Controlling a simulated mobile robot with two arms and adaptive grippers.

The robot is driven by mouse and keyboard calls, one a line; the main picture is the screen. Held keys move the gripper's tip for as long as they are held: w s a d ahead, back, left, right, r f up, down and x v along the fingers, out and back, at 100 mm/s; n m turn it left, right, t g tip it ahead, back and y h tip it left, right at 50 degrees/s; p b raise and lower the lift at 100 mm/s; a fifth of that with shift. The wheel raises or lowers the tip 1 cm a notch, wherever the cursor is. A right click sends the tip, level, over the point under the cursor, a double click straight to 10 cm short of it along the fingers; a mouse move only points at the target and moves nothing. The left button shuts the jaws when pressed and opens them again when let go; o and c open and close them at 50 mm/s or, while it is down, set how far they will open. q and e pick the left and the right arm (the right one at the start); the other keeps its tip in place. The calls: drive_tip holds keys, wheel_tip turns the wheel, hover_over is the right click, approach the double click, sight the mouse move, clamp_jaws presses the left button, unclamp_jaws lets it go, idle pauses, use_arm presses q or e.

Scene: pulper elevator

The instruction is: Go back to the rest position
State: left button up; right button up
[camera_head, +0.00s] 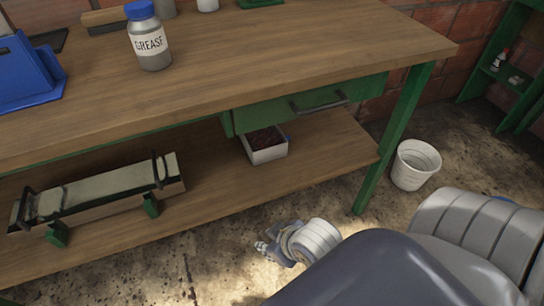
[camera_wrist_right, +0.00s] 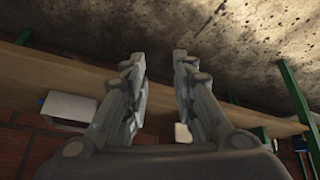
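My right gripper (camera_head: 266,248) hangs above the concrete floor, in front of the bench's lower shelf, in the head view. In the right wrist view its two fingers (camera_wrist_right: 160,58) stand apart with a clear gap between them. Nothing is held between the fingers. My right arm comes in from the lower right and hides part of the floor. My left gripper is in neither view.
The wooden workbench (camera_head: 250,70) carries a grease jar (camera_head: 150,42) and a blue metal object (camera_head: 28,75). Its lower shelf (camera_head: 225,190) holds a long case (camera_head: 105,190) and a small white box (camera_head: 265,152). A white bucket (camera_head: 415,165) stands beyond the green leg (camera_head: 395,135).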

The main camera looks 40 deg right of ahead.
drive_tip(key=shift+s+a+r+m, duration=0.1)
drive_tip(key=shift+s+a+m, duration=0.1)
drive_tip(key=shift+s+m, duration=0.3)
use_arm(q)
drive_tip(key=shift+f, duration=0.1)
use_arm(e)
drive_tip(key=shift+w, duration=0.1)
